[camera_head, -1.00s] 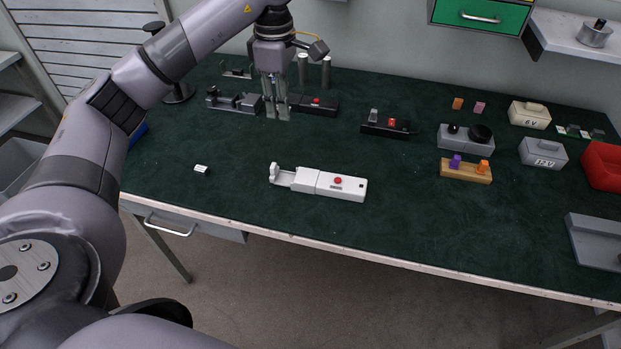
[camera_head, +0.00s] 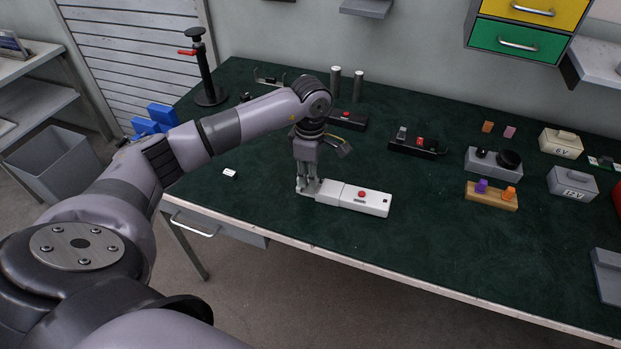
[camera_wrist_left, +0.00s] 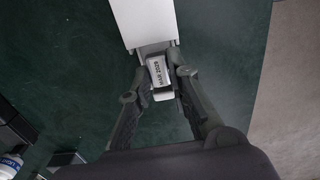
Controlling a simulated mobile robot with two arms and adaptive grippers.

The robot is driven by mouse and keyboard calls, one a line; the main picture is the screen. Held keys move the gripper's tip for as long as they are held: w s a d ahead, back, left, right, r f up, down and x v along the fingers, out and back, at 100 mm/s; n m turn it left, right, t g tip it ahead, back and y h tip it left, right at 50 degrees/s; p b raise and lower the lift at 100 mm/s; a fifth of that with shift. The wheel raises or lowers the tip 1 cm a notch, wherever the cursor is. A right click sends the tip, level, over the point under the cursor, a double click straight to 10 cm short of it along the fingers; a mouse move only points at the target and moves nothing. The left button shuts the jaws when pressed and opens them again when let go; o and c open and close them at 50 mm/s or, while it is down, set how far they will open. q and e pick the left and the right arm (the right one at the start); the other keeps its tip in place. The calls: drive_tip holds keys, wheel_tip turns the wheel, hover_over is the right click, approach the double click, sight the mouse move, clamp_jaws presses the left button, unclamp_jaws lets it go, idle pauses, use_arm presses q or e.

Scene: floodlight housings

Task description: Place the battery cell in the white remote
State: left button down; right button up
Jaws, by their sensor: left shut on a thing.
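The white remote (camera_head: 366,200), with a red button, lies on the green bench top, its open bay at the left end. My left gripper (camera_head: 307,188) points down over that bay. In the left wrist view its fingertips (camera_wrist_left: 160,78) are closed on the sides of a small pale block with dark print, which I take for the battery cell (camera_wrist_left: 157,71). The block is at the bay, between the remote's body (camera_wrist_left: 143,20) and a white end piece. I cannot tell whether it is seated. In the head view the fingers hide it. My right gripper is not in view.
A small white piece (camera_head: 230,174) lies left of the remote. A wooden block with pegs (camera_head: 491,196) is at the right.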

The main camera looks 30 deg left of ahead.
sight(310, 194)
use_arm(q)
wheel_tip(310, 194, down, 2)
drive_tip(key=shift+s, duration=0.15)
drive_tip(key=shift+s+d+f, duration=0.15)
drive_tip(key=shift+f, duration=0.25)
drive_tip(key=shift+s+d+f+b, duration=0.2)
drive_tip(key=shift+f+b, duration=0.1)
drive_tip(key=shift+b, duration=0.35)
drive_tip(key=c, duration=1.8)
unclamp_jaws()
drive_tip(key=o, duration=0.3)
drive_tip(key=shift+w+a+f, duration=0.15)
drive_tip(key=shift+w, duration=0.3)
drive_tip(key=shift+w+a+r, duration=0.1)
drive_tip(key=shift+r, duration=0.15)
